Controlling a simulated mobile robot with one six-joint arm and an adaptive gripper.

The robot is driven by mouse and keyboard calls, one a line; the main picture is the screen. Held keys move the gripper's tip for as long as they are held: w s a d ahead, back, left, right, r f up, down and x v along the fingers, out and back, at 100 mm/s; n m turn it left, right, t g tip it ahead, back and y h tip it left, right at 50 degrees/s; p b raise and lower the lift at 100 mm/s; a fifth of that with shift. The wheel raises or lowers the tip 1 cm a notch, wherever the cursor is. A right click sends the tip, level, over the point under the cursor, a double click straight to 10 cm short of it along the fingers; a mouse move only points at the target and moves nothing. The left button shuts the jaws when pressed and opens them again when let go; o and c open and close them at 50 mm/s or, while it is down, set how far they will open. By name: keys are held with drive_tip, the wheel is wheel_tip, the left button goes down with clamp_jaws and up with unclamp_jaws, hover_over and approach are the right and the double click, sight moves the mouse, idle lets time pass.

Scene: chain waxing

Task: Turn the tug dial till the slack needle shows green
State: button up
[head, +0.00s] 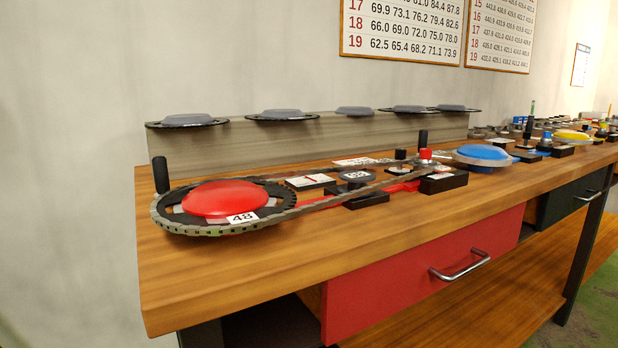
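A dark round dial (356,175) with pale lettering, too small to read surely, sits on a black block between the two runs of a chain (312,205). A small white-faced plate (310,182) lies left of the dial; it may be the slack gauge, but I cannot make out a needle or a green zone. The chain loops around a large toothed ring (170,217) with a red dome (224,198) and a "48" label, and runs to a small red-capped post (426,156) at the right. My gripper is not in view.
The wooden bench top (215,270) is bare along its front left. Black upright pegs (160,175) stand near the chain. A rear ledge (300,138) holds several grey-topped rings. A blue dome (483,153) stands farther right. A red drawer (420,275) is below.

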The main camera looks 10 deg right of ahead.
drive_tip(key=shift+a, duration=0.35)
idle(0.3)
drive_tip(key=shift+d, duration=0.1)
